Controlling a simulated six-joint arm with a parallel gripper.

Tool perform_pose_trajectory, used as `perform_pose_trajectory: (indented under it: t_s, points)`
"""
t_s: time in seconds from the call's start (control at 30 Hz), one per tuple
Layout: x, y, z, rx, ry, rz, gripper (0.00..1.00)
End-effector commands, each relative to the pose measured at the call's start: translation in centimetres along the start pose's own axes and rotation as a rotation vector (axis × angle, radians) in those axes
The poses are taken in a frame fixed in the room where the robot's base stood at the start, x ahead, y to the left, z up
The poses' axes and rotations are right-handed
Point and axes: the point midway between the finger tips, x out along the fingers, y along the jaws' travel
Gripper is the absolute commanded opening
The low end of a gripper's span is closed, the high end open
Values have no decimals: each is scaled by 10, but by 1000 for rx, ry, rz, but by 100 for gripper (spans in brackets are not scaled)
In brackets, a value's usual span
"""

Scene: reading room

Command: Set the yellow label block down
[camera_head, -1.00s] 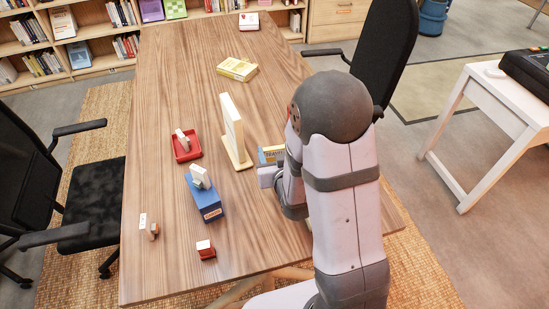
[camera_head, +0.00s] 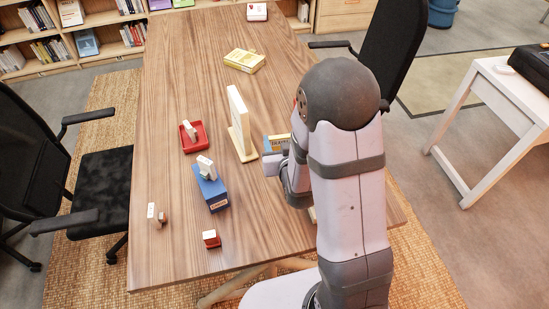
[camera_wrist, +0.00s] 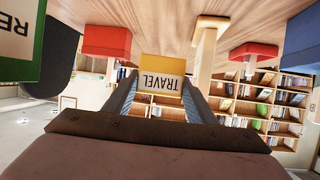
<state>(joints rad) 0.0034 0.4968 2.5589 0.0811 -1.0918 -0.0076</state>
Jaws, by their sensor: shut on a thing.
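The yellow label block (camera_wrist: 162,68) is between the fingers of my gripper (camera_wrist: 160,92), which is shut on it. Its pale label reads TRAVEL, upside down in the wrist view, where the table (camera_wrist: 150,20) is at the top. I cannot tell whether the block touches the table. In the head view my gripper (camera_head: 272,165) is over the table's right side, partly hidden by my arm. A small labelled block shows just past it, seemingly the same one.
In the wrist view a red block (camera_wrist: 105,40) stands left of the yellow one, and a green block (camera_wrist: 22,45) is nearer. A white upright panel (camera_head: 239,118), red tray (camera_head: 194,143) and blue box (camera_head: 211,190) stand left of my gripper in the head view.

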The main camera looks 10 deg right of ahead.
Motion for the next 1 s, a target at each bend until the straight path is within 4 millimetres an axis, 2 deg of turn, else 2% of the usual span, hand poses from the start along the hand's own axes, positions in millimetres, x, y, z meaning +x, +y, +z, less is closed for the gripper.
perform_pose_trajectory:
  t_s: [0.37, 0.57, 0.77, 1.0]
  points:
    - [2, -14, -12, 45, 4, 105, 29]
    - [-5, -27, -15, 92, 2, 217, 29]
    - [-24, -41, -9, 140, 1, 337, 29]
    - [-59, -59, 10, 198, 0, 484, 29]
